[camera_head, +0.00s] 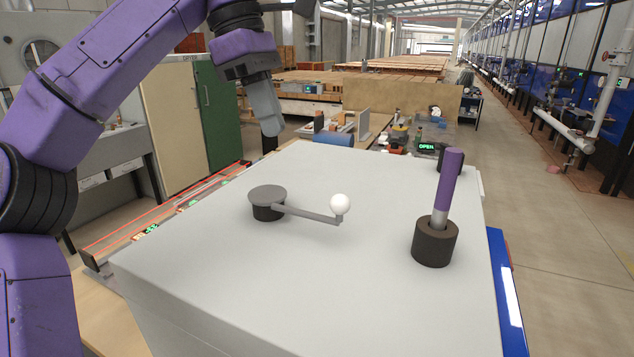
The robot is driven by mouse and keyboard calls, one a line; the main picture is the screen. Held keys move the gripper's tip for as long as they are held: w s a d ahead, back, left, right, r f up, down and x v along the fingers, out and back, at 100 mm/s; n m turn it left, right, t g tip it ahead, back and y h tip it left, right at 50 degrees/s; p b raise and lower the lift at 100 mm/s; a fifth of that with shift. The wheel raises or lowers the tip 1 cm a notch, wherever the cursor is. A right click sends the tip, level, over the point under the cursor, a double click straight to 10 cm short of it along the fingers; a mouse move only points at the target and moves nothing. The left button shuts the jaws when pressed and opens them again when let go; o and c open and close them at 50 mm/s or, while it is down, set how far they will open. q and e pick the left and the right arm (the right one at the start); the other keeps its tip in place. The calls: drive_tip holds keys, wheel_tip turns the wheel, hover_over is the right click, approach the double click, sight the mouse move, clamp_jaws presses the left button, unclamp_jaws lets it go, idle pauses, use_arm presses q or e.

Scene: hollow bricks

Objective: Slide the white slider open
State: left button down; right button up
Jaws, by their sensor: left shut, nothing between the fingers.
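A large light grey box (330,290) fills the lower middle of the head view. On its top a grey lever with a dark round pivot (267,203) points right and ends in a white ball knob (340,204). No part can be clearly told as a white slider; the box's far and right faces are hidden. My left gripper (271,130) is shut and empty, pointing down above the box's far left edge, apart from the lever. My right gripper is out of view.
A purple stick (449,182) stands upright in a black round holder (435,242) on the box's right side. A green lit "OPEN" sign (427,146) shows behind the box. The box top around the lever is otherwise clear. A green cabinet (214,115) stands behind at left.

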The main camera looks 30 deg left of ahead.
use_arm(q)
drive_tip(key=w+d+f+b, duration=0.1)
drive_tip(key=d+f+b, duration=0.2)
drive_tip(key=d+f, duration=0.3)
drive_tip(key=x, duration=0.3)
drive_tip(key=shift+w+a+f+b, duration=0.15)
drive_tip(key=shift+w+f+b, duration=0.05)
drive_tip(key=shift+f+b, duration=0.1)
drive_tip(key=d, duration=0.7)
drive_tip(key=shift+w+d, duration=0.1)
drive_tip(key=shift+w, duration=0.05)
